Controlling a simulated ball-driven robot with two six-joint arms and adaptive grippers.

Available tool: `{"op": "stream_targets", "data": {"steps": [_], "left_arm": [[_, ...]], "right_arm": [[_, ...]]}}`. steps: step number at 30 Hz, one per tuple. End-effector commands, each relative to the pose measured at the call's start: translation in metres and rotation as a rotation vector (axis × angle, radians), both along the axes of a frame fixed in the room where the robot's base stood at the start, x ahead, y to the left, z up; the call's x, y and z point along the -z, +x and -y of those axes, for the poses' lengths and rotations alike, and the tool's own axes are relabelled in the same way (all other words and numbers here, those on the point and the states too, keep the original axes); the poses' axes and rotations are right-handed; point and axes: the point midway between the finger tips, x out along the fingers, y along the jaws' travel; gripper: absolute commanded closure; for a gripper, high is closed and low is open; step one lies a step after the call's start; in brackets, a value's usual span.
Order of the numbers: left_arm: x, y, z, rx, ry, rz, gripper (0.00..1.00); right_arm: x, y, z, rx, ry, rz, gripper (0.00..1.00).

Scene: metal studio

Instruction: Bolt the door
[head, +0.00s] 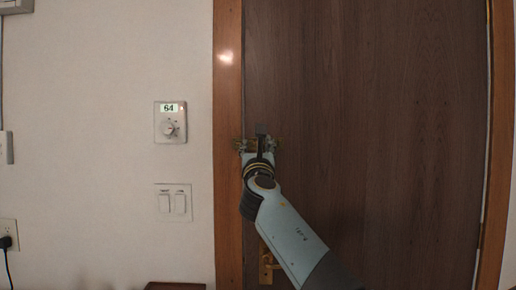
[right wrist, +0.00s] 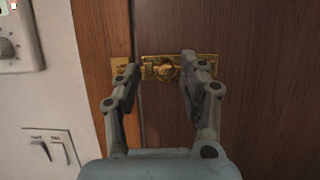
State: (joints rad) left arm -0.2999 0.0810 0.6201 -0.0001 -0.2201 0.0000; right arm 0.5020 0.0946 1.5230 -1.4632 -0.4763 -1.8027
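The dark brown wooden door (head: 380,110) is closed against its lighter wooden frame (head: 229,60). A brass slide bolt (right wrist: 207,60) is mounted on the door near its left edge, with a brass catch piece (right wrist: 118,66) on the frame. The bolt's knob (right wrist: 167,72) shows between the fingers of my right gripper (right wrist: 160,68). That gripper is open, one finger on each side of the knob; contact is not clear. My left finger hides the gap area, so I cannot tell whether the rod enters the catch. My left gripper is in neither view.
A brass fitting (head: 266,268) sits lower on the door, partly behind my right arm. On the wall to the left are a thermostat (head: 170,122), a double light switch (head: 173,202) and an outlet with a plug (head: 6,242). The door's right side is clear.

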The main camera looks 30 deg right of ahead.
Motion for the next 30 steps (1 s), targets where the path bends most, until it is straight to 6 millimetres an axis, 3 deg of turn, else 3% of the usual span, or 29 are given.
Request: {"op": "stream_targets", "data": {"steps": [8, 21, 30], "left_arm": [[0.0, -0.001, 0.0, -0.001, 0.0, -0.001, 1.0], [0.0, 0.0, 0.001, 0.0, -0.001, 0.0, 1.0], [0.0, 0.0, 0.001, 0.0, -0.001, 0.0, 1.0]], "right_arm": [[0.005, -0.008, -0.005, 0.0, 0.001, -0.001, 0.58], [0.039, -0.08, -0.047, 0.0, 0.002, -0.001, 0.58], [0.046, -0.096, -0.056, -0.001, 0.0, 0.0, 0.58]]}}
